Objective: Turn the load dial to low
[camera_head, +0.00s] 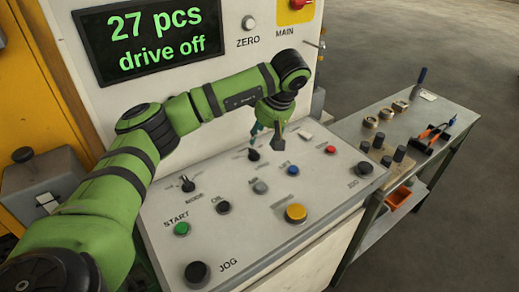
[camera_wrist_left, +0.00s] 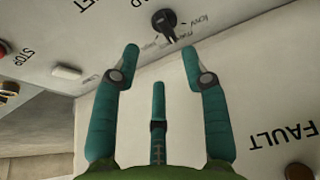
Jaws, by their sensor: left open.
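The load dial seems to be a small black knob (camera_head: 253,154) on the sloping control panel, just below my left gripper (camera_head: 266,138). In the left wrist view a black dial with a pointer (camera_wrist_left: 165,20) shows near the top edge, with small upside-down labels around it that I cannot read surely. My left gripper (camera_wrist_left: 161,55) is open, its teal fingers spread and empty. The dial lies beyond the fingertips, apart from them. My right gripper is not in view.
The panel also bears a mode knob (camera_head: 187,184), a green start button (camera_head: 181,229), a yellow button (camera_head: 296,213), a blue one (camera_head: 292,170) and a red one (camera_head: 331,149). The display (camera_head: 150,38) reads "27 pcs drive off". A side table (camera_head: 437,115) with tools stands at right.

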